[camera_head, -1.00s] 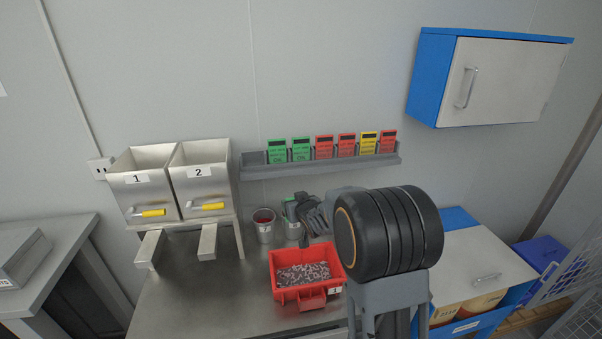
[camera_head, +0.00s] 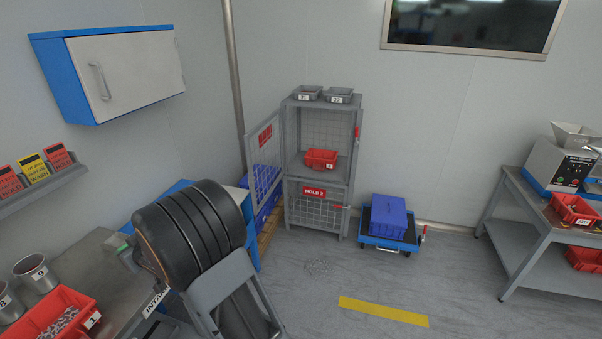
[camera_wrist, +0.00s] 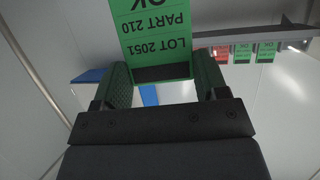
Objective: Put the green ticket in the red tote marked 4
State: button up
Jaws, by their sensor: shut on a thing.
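A green ticket (camera_wrist: 152,30) reading "LOT 2051 PART 210" is between the fingers of my gripper (camera_wrist: 162,82) in the wrist view. The gripper is shut on it, and the ticket sticks out beyond the fingertips. In the head view my arm hides most of the gripper. A red tote (camera_head: 320,156) stands on the middle shelf of a wire cage, far from my gripper. It has a small white label whose number is too small to read surely.
The cage (camera_head: 287,135) has its upper door swung open to the left. A blue crate (camera_head: 388,218) sits on a low cart right of it. Other red totes stand on the left bench, marked 1 (camera_head: 45,312), and the right bench (camera_head: 573,206).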

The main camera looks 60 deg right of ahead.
aim_at(319, 168)
jog(key=z, duration=3.85)
jog(key=i, duration=0.1)
jog(key=u, duration=2.1)
jog(key=i, duration=2.5)
